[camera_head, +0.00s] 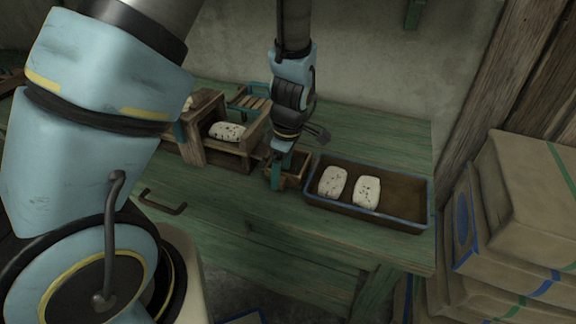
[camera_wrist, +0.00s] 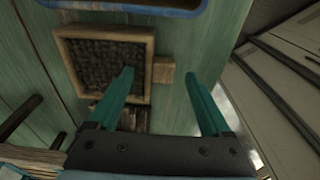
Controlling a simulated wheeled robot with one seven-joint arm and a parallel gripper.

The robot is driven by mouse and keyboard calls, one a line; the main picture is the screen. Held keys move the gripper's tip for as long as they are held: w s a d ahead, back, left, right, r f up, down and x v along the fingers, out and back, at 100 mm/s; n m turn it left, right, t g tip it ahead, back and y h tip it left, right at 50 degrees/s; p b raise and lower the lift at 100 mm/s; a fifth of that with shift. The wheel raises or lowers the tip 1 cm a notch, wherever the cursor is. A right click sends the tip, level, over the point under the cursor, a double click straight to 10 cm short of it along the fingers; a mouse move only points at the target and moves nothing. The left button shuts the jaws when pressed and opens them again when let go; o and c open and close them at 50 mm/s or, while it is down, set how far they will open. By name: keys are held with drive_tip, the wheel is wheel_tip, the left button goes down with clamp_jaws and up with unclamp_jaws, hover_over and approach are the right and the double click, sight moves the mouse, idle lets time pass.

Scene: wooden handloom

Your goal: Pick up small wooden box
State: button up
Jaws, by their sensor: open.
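The small wooden box (camera_head: 294,181) stands on the green bench, just left of the blue-rimmed tray. In the wrist view the box (camera_wrist: 152,45) is a square wooden frame with dark, grainy contents and a short wooden tab (camera_wrist: 164,71) on its right side. My gripper (camera_head: 279,168) points down at the box and partly hides it in the head view. In the wrist view my gripper (camera_wrist: 162,76) is open, with its two teal fingers apart on either side of the tab. The left finger overlaps the box in the picture. I cannot tell whether either finger touches it.
The blue-rimmed tray (camera_head: 405,222) holds two speckled white pieces. A wooden rack (camera_head: 193,151) with another white piece stands left of the box. The green bench (camera_head: 380,128) is clear behind the tray. Stacked wrapped packages (camera_head: 520,200) stand at the right.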

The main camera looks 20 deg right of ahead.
drive_tip(key=shift+w+a+f, duration=0.1)
drive_tip(key=shift+f, duration=1.05)
drive_tip(key=shift+c, duration=0.3)
clamp_jaws()
